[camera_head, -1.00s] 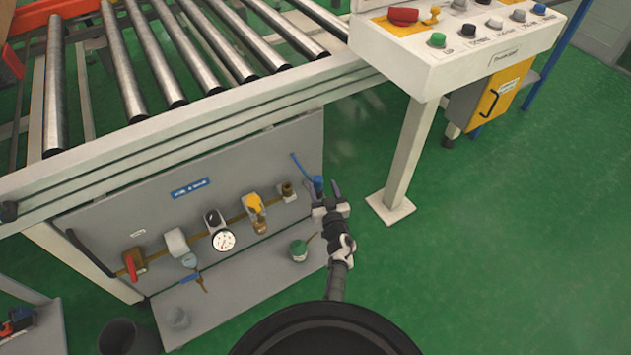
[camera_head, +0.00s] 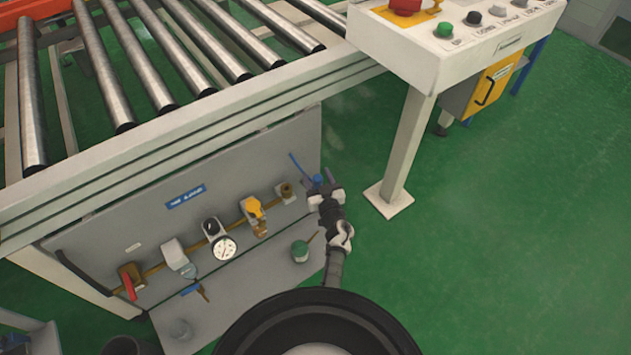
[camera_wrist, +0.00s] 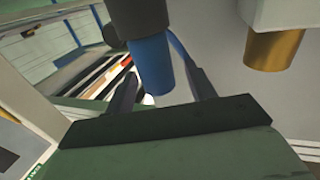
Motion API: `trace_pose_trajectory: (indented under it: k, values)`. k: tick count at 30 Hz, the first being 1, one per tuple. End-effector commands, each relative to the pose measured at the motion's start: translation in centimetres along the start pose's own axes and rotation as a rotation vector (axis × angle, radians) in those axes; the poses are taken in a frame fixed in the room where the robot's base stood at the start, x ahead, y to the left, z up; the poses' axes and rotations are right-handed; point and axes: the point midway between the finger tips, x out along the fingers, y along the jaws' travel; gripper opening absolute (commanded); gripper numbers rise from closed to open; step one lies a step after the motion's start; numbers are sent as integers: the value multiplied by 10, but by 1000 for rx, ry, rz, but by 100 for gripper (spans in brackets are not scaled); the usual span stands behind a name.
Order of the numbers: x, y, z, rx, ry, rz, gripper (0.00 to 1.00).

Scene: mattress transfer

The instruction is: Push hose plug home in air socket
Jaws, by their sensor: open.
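The blue hose plug (camera_head: 318,181) is at the right end of the grey panel, just right of the brass air socket (camera_head: 286,190). In the wrist view the plug (camera_wrist: 150,66) is a blue cylinder with a dark upper part, and the brass socket (camera_wrist: 273,50) is to its right, under a pale block. The two are apart in that view. My gripper (camera_head: 325,188) is at the plug. In the wrist view my open gripper (camera_wrist: 162,76) has a finger on each side of the plug's lower end. I cannot tell whether either finger touches it.
The panel (camera_head: 110,240) also carries a red-handled valve (camera_head: 129,285), a gauge (camera_head: 224,249) and a yellow-topped unit (camera_head: 254,210). A green pot (camera_head: 300,250) stands on the ledge below. The roller frame (camera_head: 190,130) overhangs the panel. A white console leg (camera_head: 402,150) stands to the right.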

Motion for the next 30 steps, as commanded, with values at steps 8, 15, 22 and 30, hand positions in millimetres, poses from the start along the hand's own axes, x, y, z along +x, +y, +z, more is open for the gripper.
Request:
trace_pose_trajectory:
  k: [8, 15, 22, 30]
  values:
    - [0, 0, 0, 0, 0, 0, 35]
    - [0, 0, 0, 0, 0, 0, 4]
    - [0, 0, -1, 0, 1, 0, 4]
    - [0, 0, -25, -1, 2, -1, 4]
